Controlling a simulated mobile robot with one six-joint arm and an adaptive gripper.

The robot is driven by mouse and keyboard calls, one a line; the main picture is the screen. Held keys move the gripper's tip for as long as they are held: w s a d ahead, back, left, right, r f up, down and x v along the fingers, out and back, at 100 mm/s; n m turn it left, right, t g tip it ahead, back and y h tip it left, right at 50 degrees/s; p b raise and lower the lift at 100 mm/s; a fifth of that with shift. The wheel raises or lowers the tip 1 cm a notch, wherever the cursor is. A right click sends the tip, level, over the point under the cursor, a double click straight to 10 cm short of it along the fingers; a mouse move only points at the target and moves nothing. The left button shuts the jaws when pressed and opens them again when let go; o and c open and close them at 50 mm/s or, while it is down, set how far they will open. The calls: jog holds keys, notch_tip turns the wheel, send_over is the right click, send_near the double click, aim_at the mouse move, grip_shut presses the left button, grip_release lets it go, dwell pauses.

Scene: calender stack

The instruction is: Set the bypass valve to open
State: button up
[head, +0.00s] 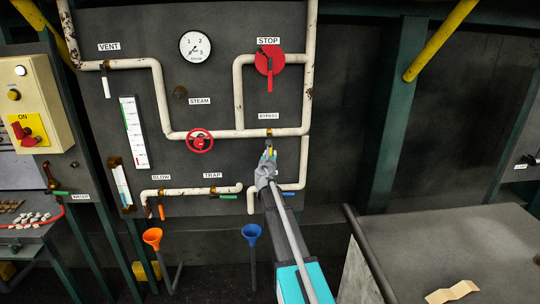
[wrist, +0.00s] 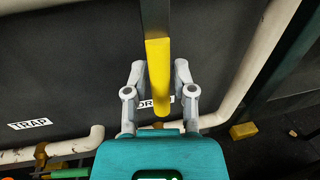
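The bypass valve (head: 269,132) is on the pale pipe under the BYPASS label (head: 268,116) in the head view. Its lever hangs down, mostly hidden behind my gripper (head: 268,157). In the wrist view the lever is a dark bar with a yellow end (wrist: 158,70), running down the picture between the two grey fingers of my gripper (wrist: 160,72). One finger is on each side of the yellow end. Narrow gaps seem to show beside it, so the fingers look open around it; contact is not clear.
A red STOP handle (head: 270,62) is above, and a red handwheel (head: 200,141) is to the left. A label partly hidden by the lever lies behind it. A grey bench (head: 440,250) stands at the lower right.

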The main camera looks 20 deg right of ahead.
grip_shut()
jog(key=shift+a, duration=0.15)
jog(key=shift+d, duration=0.2)
